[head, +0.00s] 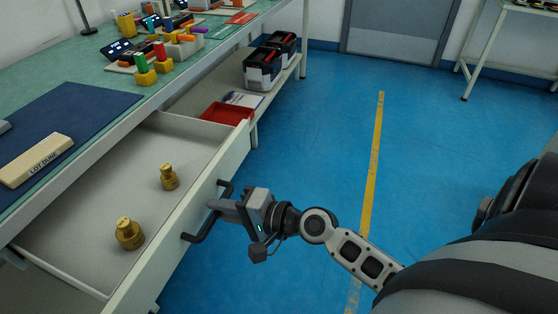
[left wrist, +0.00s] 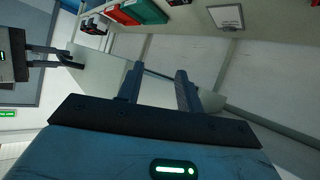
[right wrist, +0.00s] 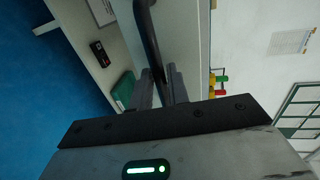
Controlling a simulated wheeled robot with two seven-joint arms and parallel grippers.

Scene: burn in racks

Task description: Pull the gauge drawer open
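The gauge drawer (head: 190,215) stands pulled out from under the bench, with its pale interior showing. Two brass weights (head: 168,177) (head: 129,233) stand upright inside it. A black bar handle (head: 205,227) is on the drawer front. My right gripper (head: 214,204) is at the handle; in the right wrist view its fingers (right wrist: 160,85) are close together on either side of the black bar, shut on it. My left gripper is outside the head view. In the left wrist view its fingers (left wrist: 158,88) are apart with nothing between them.
The bench top (head: 105,75) holds a dark blue mat (head: 70,120), a tan block (head: 38,160) and coloured gauges (head: 145,65). A red tray (head: 228,113) and black-and-grey boxes (head: 263,68) sit on the lower shelf. The blue floor (head: 310,120) beside the drawer is clear.

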